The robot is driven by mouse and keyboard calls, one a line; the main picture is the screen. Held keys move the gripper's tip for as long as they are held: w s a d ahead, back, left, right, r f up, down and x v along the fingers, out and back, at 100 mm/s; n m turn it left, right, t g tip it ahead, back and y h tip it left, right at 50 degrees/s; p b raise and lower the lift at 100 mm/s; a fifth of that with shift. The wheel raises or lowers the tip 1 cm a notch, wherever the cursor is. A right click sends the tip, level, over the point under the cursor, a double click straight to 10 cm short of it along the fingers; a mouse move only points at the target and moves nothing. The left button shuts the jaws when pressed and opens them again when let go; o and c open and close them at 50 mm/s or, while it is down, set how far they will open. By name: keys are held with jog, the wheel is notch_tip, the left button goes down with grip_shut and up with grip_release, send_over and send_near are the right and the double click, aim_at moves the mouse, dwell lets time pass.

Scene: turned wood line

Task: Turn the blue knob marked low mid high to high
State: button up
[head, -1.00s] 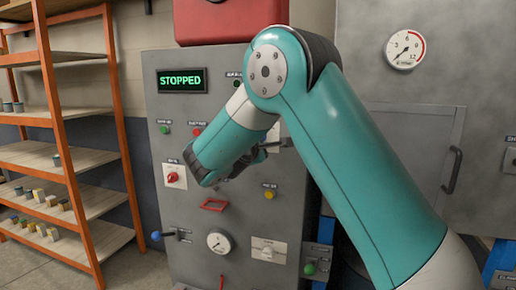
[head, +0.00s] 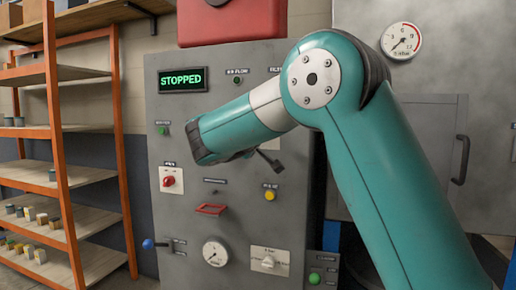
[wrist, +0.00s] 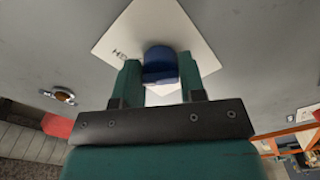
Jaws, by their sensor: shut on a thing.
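The blue knob (wrist: 160,70) sits on a white plate (wrist: 187,32) on the grey panel in the wrist view. The plate appears turned on its corner in this picture. Part of a dark label shows at the plate's left, too cut off to read whole. My gripper (wrist: 158,76) has its two green fingers on either side of the knob and is shut on it. The knob's pointer and its setting cannot be made out. In the head view my arm hides the knob and the gripper.
An orange shelf rack (head: 62,150) stands at left.

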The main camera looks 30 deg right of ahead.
jog(key=shift+a+f+m+b, duration=0.1)
jog(key=shift+f+m+b, duration=0.15)
jog(key=shift+m+b, duration=0.95)
jog(key=shift+r+m, duration=0.1)
jog(key=shift+m, duration=0.2)
jog(key=o, duration=0.9)
jog(key=shift+r, duration=0.1)
